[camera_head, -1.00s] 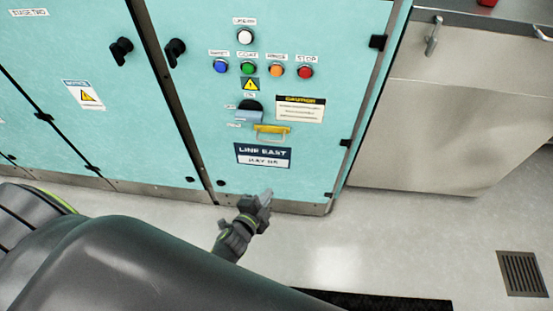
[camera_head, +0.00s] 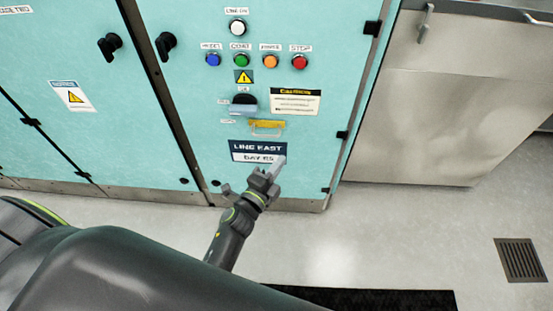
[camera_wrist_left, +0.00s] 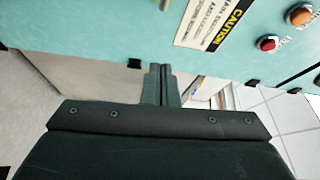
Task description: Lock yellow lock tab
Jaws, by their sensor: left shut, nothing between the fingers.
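The yellow lock tab (camera_head: 266,124) sits on the turquoise cabinet panel in the head view, with a light metal loop hanging under it. Just above it is a black rotary switch with a grey handle (camera_head: 243,106). My right gripper is not in view.
Above the switch are blue, green, orange and red buttons (camera_head: 300,62) and a white lamp (camera_head: 237,28). A caution label (camera_head: 295,101) is right of the switch. A steel cabinet (camera_head: 455,100) stands at right.

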